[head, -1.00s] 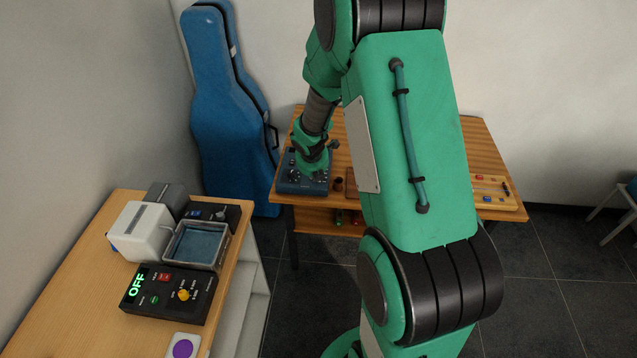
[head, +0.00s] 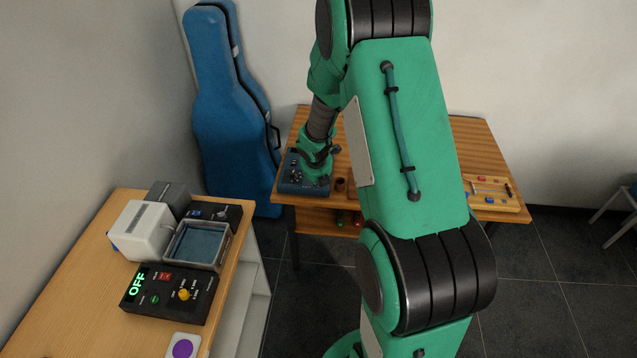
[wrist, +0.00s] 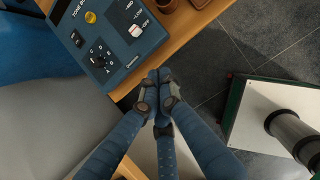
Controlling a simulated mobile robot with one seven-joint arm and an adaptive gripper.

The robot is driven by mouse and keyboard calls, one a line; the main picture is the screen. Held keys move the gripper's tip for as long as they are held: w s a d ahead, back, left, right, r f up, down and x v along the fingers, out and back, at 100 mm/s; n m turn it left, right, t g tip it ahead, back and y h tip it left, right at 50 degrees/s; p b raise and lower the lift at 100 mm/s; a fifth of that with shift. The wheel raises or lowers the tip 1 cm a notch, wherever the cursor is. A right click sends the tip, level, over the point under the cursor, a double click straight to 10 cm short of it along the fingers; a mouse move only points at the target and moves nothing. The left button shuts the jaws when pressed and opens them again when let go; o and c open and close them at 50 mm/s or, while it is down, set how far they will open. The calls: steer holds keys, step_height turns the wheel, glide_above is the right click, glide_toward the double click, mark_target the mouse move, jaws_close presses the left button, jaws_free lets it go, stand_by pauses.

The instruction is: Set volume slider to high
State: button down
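The blue tone box (wrist: 88,52) lies at the upper left in the wrist view, with a yellow button, a black rotary knob and a slider. The slider's white cap (wrist: 136,31) is at the lower end of its slot, beside small labels I read only in part. My gripper (wrist: 157,76) has its blue fingers together, with nothing seen between them. Its tips appear beyond the box's lower right edge, apart from the slider cap. In the head view the box (head: 292,184) sits at the wooden table's left end, partly covered by my wrist, and the slider cannot be made out.
The wooden table (head: 284,157) also holds a small brown cup (head: 340,184) beside the box and a board with coloured parts (head: 492,193) at the right. A blue instrument case (head: 225,110) stands behind at left. A nearer desk (head: 75,262) carries several devices.

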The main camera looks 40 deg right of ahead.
mark_target(320, 189)
steer(key=b+x, duration=0.3)
steer(key=x, duration=0.5)
steer(key=shift+f, duration=0.25)
steer(key=shift+w+d+r, duration=0.2)
steer(key=shift+w+d, duration=0.35)
steer(key=shift+w, duration=0.05)
steer(key=shift+w+d, duration=0.8)
steer(key=shift+d, duration=0.05)
steer(key=w+d+p, duration=0.1)
steer(key=p, duration=0.1)
steer(key=w+d+p, duration=0.1)
steer(key=shift+r+p, duration=0.25)
steer(key=shift+p, duration=0.1)
steer(key=w+d+p, duration=0.3)
steer(key=p, duration=0.2)
steer(key=shift+w+d+f+p, duration=0.2)
steer(key=shift+w+d+p, duration=0.2)
steer(key=shift+p, duration=0.2)
steer(key=shift+s+a+f, duration=0.1)
steer(key=shift+s+a, duration=0.05)
steer(key=shift+a, duration=0.05)
